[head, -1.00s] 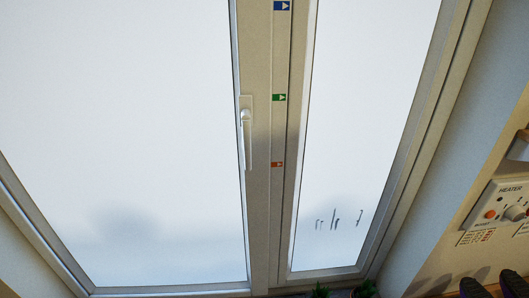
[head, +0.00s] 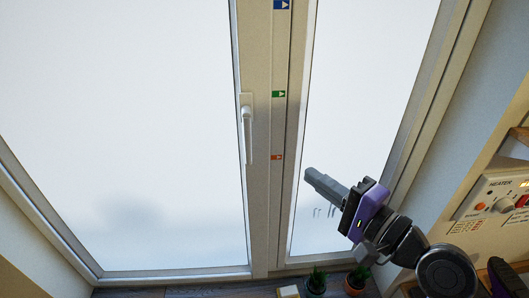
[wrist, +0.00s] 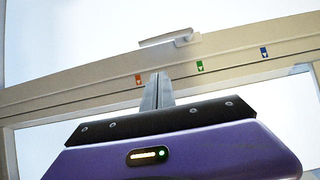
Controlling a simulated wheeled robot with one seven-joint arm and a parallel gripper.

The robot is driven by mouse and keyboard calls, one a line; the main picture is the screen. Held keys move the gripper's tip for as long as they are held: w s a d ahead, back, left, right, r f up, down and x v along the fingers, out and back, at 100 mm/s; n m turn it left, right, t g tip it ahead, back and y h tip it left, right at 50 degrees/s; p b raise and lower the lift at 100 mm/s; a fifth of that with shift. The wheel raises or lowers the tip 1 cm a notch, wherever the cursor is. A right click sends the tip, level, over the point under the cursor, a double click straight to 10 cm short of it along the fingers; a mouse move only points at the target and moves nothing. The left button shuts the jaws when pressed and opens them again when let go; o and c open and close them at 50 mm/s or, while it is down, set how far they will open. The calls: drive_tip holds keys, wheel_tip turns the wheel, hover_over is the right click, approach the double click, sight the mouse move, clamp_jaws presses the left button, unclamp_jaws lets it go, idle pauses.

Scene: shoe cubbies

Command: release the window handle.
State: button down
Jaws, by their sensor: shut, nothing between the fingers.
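The white window handle (head: 247,135) hangs pointing down on the frame of the left window pane in the head view. It also shows in the wrist view (wrist: 166,39), above the fingers and apart from them. My gripper (head: 309,174) is shut and empty. It is to the right of and a little below the handle, in front of the right pane. In the wrist view its closed fingers (wrist: 158,78) point toward the window frame.
Blue, green (head: 278,94) and orange (head: 276,157) markers line the middle post. Small potted plants (head: 316,281) stand on the sill below. A heater panel (head: 494,198) is on the right wall. The space before the left pane is clear.

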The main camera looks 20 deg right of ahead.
drive_tip(key=a+p+x, duration=0.2)
drive_tip(key=p+x, duration=0.1)
drive_tip(key=x, duration=1)
drive_tip(key=shift+s+a+p, duration=0.3)
drive_tip(key=shift+s+p, duration=0.1)
drive_tip(key=shift+s, duration=0.05)
drive_tip(key=shift+w+a+f, duration=0.1)
drive_tip(key=shift+f, duration=0.05)
